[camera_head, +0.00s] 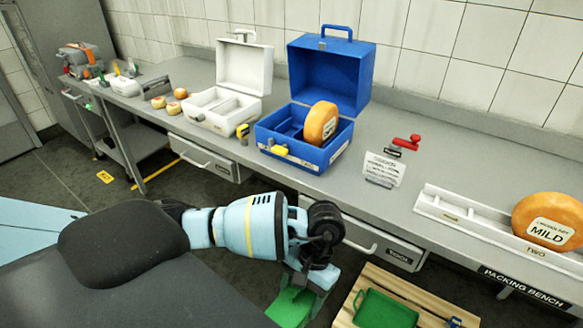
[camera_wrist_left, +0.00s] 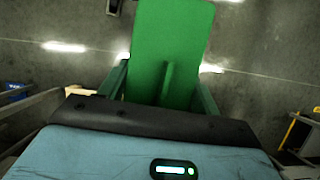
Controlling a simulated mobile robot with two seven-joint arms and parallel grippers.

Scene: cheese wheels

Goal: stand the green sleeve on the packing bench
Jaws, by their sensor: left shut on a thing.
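My left gripper (camera_head: 306,284) is low at the bottom middle of the head view, in front of the bench. It is shut on a flat-sided green piece (camera_head: 290,308), which I take for the green sleeve. In the left wrist view the green sleeve (camera_wrist_left: 172,45) rises tall between the fingers, with a narrow green rib on its face. Its lower end is hidden behind the wrist. The packing bench (camera_head: 450,165) runs along the wall, above and beyond the gripper. My right gripper is not in view.
A green tray-like thing (camera_head: 385,308) lies on a wooden board (camera_head: 408,292) below the bench. On the bench are an open blue case (camera_head: 338,75) with a cheese wheel (camera_head: 321,124), a white case (camera_head: 245,66), a sign (camera_head: 383,169) and a white rack (camera_head: 465,216) with another wheel (camera_head: 550,212).

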